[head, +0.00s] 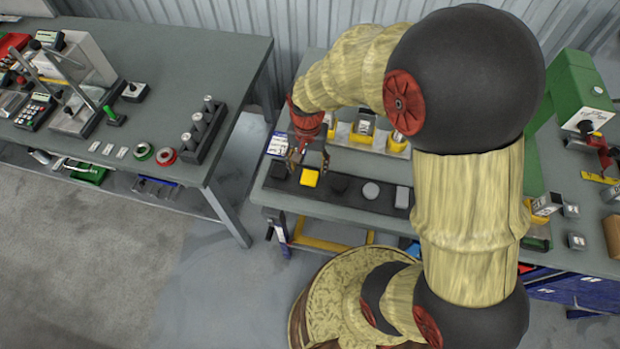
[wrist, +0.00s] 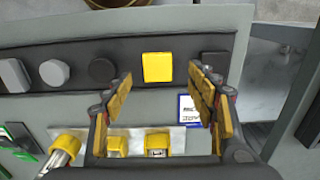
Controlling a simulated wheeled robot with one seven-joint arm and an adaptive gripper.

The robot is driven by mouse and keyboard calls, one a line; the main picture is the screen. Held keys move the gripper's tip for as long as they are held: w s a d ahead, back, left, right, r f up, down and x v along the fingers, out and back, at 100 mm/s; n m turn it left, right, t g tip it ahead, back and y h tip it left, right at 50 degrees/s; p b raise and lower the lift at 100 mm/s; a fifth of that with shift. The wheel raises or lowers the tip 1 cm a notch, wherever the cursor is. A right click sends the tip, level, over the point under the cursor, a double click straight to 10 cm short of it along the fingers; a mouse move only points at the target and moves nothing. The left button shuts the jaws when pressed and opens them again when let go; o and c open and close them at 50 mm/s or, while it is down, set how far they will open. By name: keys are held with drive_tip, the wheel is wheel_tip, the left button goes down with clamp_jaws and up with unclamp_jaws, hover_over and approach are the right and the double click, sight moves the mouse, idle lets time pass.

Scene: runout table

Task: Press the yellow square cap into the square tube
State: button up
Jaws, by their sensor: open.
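The yellow square cap (head: 309,177) lies on a dark strip on the table, among other caps. In the wrist view the yellow cap (wrist: 157,67) shows beyond and between the fingertips. My gripper (head: 308,160) is open and empty, over the strip close to the yellow cap. Its two spread fingers also show in the wrist view (wrist: 160,85). Behind the strip, yellow holders carry metal tubes; one square-looking tube (head: 365,121) stands in a holder, and a tube end (wrist: 157,152) shows in the wrist view. I cannot tell which tube matches the cap.
The dark strip (head: 283,186) also holds a black round cap (head: 340,183), a grey round cap (head: 371,190) and a grey rectangular cap (head: 403,197). A white label card (head: 278,144) lies left of the holders. A green machine (head: 578,95) stands at the right.

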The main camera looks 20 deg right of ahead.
sight(310, 176)
drive_tip(key=f, duration=0.2)
drive_tip(key=f+b, duration=0.1)
drive_tip(key=f, duration=0.4)
drive_tip(key=shift+d+b, duration=0.25)
drive_tip(key=shift+b, duration=0.05)
drive_tip(key=shift+c, duration=0.6)
drive_tip(key=c, duration=1)
